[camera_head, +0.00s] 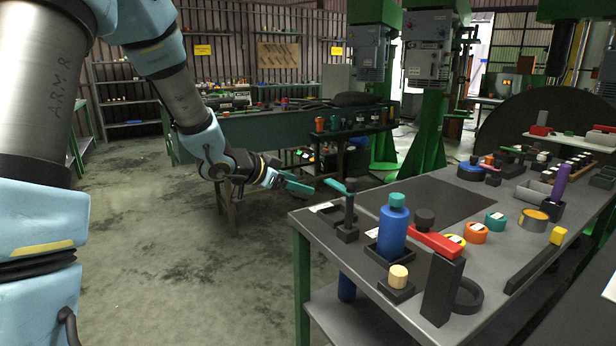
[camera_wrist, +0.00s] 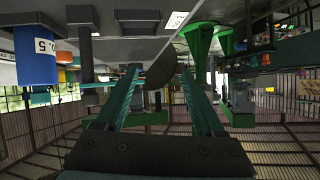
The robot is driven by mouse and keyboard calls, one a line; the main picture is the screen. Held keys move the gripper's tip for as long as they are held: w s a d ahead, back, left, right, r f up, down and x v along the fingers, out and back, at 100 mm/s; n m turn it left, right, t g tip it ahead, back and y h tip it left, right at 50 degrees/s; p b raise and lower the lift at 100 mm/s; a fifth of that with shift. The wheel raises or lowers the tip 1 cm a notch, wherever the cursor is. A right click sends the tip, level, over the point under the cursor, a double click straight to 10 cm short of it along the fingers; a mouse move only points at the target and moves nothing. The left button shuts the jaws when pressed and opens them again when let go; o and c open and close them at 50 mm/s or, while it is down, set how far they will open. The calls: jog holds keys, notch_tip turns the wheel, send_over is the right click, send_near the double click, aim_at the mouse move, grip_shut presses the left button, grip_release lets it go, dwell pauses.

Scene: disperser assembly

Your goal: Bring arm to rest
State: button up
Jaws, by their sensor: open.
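My gripper (camera_head: 314,185) is at the end of my arm, left of the grey workbench (camera_head: 330,235) and just off its left edge in the head view. Its teal fingers are apart with nothing between them; they also show spread in the wrist view (camera_wrist: 158,90). The wrist view is upside down. A blue bottle with a teal cap (camera_head: 393,228) stands upright in a black holder on the bench, right of my gripper. The blue bottle also shows at the left of the wrist view (camera_wrist: 36,56).
Green drill columns (camera_head: 428,125) stand behind. The floor at left (camera_head: 160,260) is clear.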

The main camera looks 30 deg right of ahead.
jog(key=shift+w+a, duration=0.1)
jog(key=shift+a, duration=0.15)
dwell(0.3)
